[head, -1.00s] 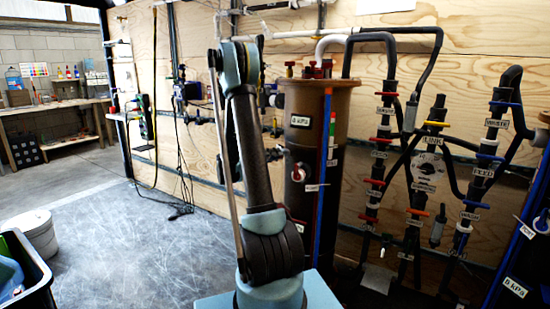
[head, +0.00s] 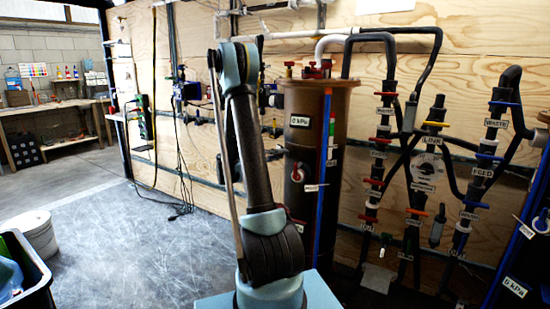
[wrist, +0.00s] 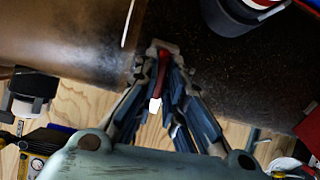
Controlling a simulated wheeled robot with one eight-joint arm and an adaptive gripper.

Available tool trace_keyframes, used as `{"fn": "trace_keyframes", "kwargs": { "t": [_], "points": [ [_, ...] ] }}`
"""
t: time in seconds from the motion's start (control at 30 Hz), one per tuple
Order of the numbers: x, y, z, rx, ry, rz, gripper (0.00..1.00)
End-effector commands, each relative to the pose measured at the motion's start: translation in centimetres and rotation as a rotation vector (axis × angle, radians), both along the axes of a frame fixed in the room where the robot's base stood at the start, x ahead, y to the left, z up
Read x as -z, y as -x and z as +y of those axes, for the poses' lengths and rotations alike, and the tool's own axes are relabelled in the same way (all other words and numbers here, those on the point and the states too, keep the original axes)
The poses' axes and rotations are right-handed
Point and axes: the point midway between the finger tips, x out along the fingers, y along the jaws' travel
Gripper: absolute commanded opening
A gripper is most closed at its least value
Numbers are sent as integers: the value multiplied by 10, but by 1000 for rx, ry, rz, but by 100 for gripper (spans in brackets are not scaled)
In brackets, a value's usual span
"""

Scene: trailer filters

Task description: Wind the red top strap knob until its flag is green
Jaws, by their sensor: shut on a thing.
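In the wrist view my gripper (wrist: 162,55) is shut on a slim red piece (wrist: 162,68). A white tip (wrist: 155,104) shows at the lower end of the red piece. I cannot tell whether it is the top strap knob, and I see no green flag on it. A dark, curved body lies just beyond the fingertips. In the head view my arm stands in front of the brown tank (head: 345,110), and I cannot make out my gripper. Red fittings (head: 318,69) sit on top of the tank.
The tank carries a pressure label (head: 299,121) and a blue vertical pipe (head: 325,165). To its right, black hoses and valves with red handles (head: 417,212) line the plywood wall. A dark bin (head: 38,278) stands at the lower left. The floor at left centre is clear.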

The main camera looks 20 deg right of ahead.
Motion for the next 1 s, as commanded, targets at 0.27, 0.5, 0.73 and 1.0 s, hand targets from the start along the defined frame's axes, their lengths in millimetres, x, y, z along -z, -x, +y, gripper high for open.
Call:
{"fn": "trace_keyframes", "kwargs": {
  "t": [0.27, 0.5, 0.73, 1.0],
  "points": [
    [2, 0, 1, -2, 7, 93, 0],
    [2, 0, 2, -3, 9, 110, 0],
    [2, 0, 2, -3, 9, 110, 0],
    [1, 0, 1, -2, 12, 109, 30]
  ]
}}
